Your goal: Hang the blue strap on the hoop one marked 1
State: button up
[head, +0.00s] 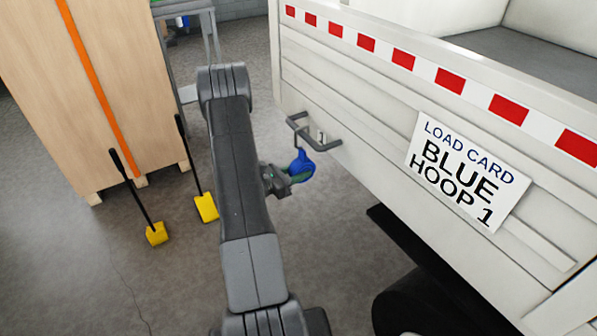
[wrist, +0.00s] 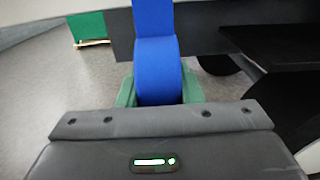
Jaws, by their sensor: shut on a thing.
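The blue strap (head: 301,166) is in my gripper (head: 286,175), just below a dark hoop (head: 315,140) on the side of the white truck bed. The wrist view shows the blue strap (wrist: 158,70) between the green fingertips of my gripper (wrist: 158,92), running up out of the picture. A thin hook-like piece rises from the strap toward the hoop in the head view; I cannot tell whether it touches the hoop. A small tag (head: 321,136) shows by the hoop, its mark too small to read. A load card (head: 464,172) reads "BLUE HOOP 1".
The truck side (head: 375,125) stands close on the right, with a dark wheel (head: 425,305) below. Two yellow-footed black-handled tools (head: 206,207) stand by a wooden crate (head: 90,90) with an orange strap. Grey floor is open at the lower left.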

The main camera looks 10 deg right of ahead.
jog(key=o, duration=1.3)
jog(key=shift+c, duration=0.2)
jog(key=b+v, duration=0.2)
jog(key=v, duration=1.2)
jog(key=shift+d+r, duration=0.1)
jog(key=shift+d, duration=0.1)
jog(key=p+x, duration=0.2)
jog(key=x, duration=1.1)
jog(key=shift+w+d, duration=0.15)
jog(key=shift+d, duration=0.2)
jog(key=shift+a+r, duration=0.1)
jog(key=shift+r, duration=0.05)
